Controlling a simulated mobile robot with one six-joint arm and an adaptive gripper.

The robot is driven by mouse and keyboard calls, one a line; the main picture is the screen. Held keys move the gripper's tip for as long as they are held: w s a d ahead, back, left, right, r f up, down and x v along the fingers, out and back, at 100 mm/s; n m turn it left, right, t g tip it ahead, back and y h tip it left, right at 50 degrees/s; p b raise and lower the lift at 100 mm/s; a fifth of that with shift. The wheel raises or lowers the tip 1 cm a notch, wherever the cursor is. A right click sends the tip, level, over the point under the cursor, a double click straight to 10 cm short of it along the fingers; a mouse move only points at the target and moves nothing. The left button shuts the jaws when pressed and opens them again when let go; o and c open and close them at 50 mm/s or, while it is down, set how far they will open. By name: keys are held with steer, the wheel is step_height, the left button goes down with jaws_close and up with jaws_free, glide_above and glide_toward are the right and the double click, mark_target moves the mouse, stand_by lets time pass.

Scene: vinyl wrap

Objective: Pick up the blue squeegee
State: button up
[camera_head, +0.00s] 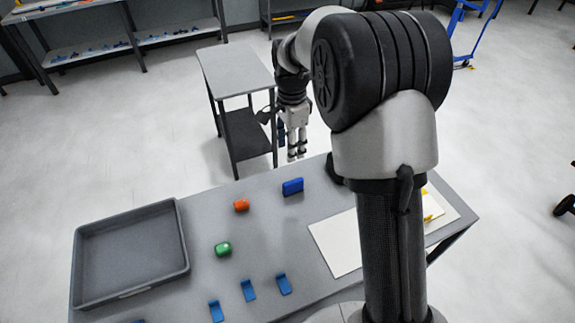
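A dark blue block-like piece (292,187), which looks like the blue squeegee, stands on the grey table near its far edge. Several smaller, lighter blue bent pieces lie along the near edge, one of them at the right of that row (284,284); I cannot tell for sure which blue thing is the squeegee. My gripper (296,156) points down beyond the table's far edge, above and apart from the dark blue piece. Its fingers are close together with nothing visible between them. They are too small to tell whether they are open or shut.
A grey tray (183,240), seemingly empty, sits at the table's left. An orange piece (241,205) and a green piece (223,249) lie mid-table. A pale sheet (335,243) lies right, partly behind my arm. A grey side table (235,70) stands behind my gripper.

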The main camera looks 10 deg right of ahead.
mark_target(292, 182)
steer(key=f+b, duration=0.1)
steer(key=f, duration=0.3)
steer(key=f+b, duration=0.1)
steer(key=f, duration=0.3)
steer(key=f+b, duration=0.1)
steer(key=f, duration=0.4)
steer(key=shift+w+f, duration=0.1)
steer(key=shift+w, duration=0.15)
steer(key=f+b, duration=0.1)
steer(key=f, duration=0.2)
steer(key=f+b, duration=0.1)
steer(key=f, duration=0.1)
steer(key=shift+s+d+f+b, duration=0.15)
steer(key=shift+d+b, duration=0.15)
steer(key=shift+c, duration=0.5)
jaws_close()
